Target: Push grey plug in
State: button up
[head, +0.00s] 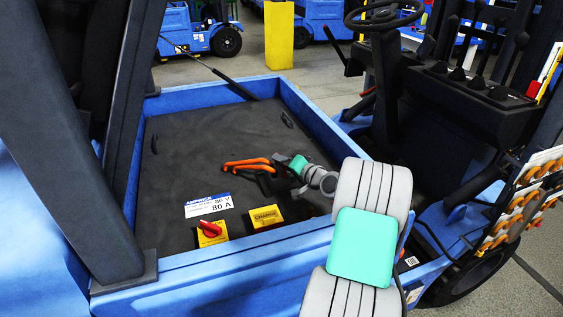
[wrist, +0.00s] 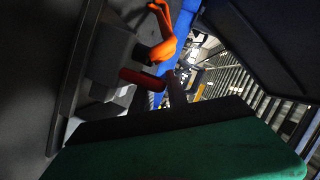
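A grey plug-like block (wrist: 112,50) fills the upper left of the wrist view, close to the camera. An orange handle-like part (wrist: 163,48) is beside it, and a short red piece (wrist: 143,79) sticks out under it. In the head view the orange part (head: 246,163) lies above the dark cover of the blue truck's compartment. My gripper (head: 266,181) is low over the cover, right beside or touching the orange part.
The dark cover (head: 190,135) has a blue raised rim (head: 215,82) around it. A red knob on a yellow plate (head: 211,231), a yellow label block (head: 266,216) and a white rating label (head: 208,205) are at its near edge. The steering wheel (head: 384,14) stands at the upper right.

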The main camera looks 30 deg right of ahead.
grip_shut()
jog(key=shift+a, duration=0.2)
dwell(0.7)
